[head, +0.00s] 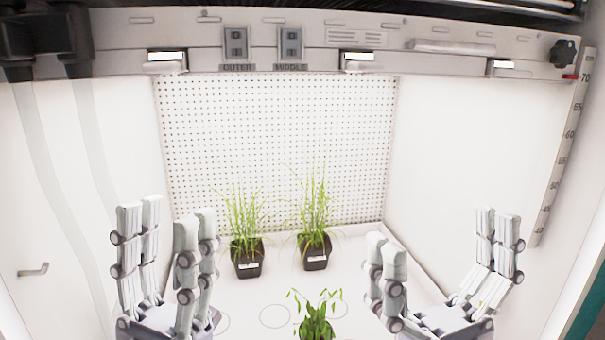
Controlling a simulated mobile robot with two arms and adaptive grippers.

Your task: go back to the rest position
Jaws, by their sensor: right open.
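My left gripper (168,238) is at the lower left of the head view, its grey jointed fingers pointing up. Its fingers stand apart with nothing between them. My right gripper (440,240) is at the lower right, also with fingers up. It is open wide and empty. Both grippers are in front of the white chamber interior, apart from the plants. The arms behind the grippers are cut off by the bottom edge.
Two black pots of grass, left (247,262) and right (314,256), stand on the white floor near the perforated back wall (275,130). A broad-leaved plant (317,325) is at the bottom centre between my grippers. A panel with switches (290,45) spans the top; a height scale (560,160) is right.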

